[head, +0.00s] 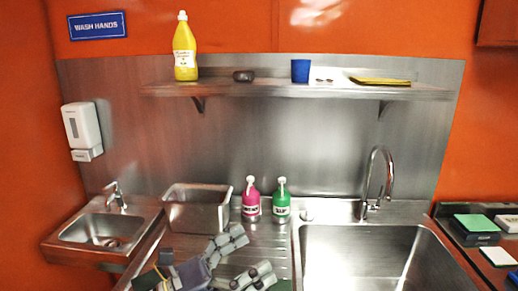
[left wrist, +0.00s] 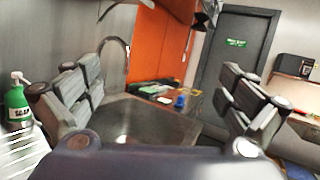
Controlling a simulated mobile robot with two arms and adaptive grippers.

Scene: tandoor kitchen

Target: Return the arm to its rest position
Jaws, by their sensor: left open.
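My left gripper (head: 240,260) shows at the bottom of the head view, over the ridged drainboard (head: 278,238) left of the large sink. Its two fingers are spread apart with nothing between them. In the left wrist view the open fingers (left wrist: 168,100) frame the large sink and the room beyond. A green bottle (left wrist: 17,105) stands at the left edge of that view, outside the fingers. My right gripper is not seen in either view.
Behind the gripper stand a metal bin (head: 196,212), a pink bottle (head: 251,200) and a green bottle (head: 281,200). The large sink (head: 375,255) with its tall faucet (head: 378,180) is right. A small basin (head: 102,232) is left. A shelf (head: 300,90) hangs above.

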